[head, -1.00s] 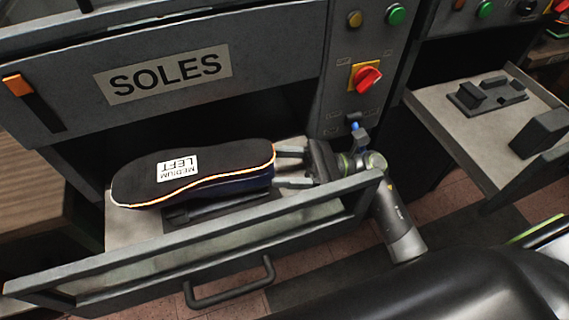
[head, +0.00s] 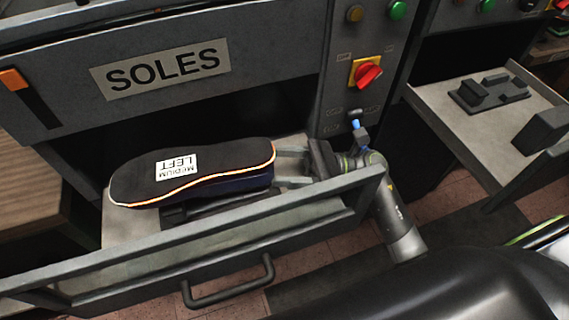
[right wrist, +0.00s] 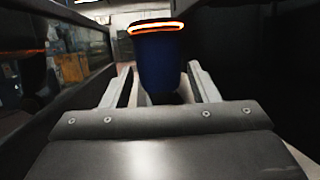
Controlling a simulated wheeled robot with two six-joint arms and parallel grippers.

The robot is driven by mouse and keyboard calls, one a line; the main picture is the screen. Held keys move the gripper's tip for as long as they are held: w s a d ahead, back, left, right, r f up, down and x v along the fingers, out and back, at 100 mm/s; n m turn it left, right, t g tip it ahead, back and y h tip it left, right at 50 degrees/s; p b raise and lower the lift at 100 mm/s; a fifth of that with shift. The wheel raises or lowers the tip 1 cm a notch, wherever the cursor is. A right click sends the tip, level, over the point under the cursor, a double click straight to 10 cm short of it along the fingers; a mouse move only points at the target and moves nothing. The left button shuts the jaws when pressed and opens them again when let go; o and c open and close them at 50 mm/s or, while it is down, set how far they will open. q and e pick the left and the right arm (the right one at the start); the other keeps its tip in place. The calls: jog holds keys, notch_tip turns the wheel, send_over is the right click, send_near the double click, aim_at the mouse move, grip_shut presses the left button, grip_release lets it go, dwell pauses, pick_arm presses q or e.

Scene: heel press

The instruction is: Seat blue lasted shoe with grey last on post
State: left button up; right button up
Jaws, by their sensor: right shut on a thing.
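The blue lasted shoe (head: 235,185) lies sole up in the open drawer under the SOLES sign, its black sole bearing a MEDIUM LEFT label and an orange-white edge. My right gripper (head: 285,168) is shut on the shoe's right end. In the right wrist view the blue end of the shoe (right wrist: 162,65) stands between the two fingers (right wrist: 160,95). A dark support (head: 190,212) shows under the shoe; whether the shoe touches it I cannot tell. The grey last is hidden. My left gripper is not in view.
The drawer's front wall with its handle (head: 230,288) runs close in front of the shoe. A panel with a red knob (head: 368,73) stands behind my right gripper. Another drawer (head: 440,105) with dark fixtures is open at the right.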

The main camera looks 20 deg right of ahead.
jog(key=o, duration=1.6)
jog(key=shift+f, duration=0.1)
notch_tip(320, 180, up, 10)
jog(key=shift+r+p, duration=0.1)
jog(key=shift+p, duration=0.2)
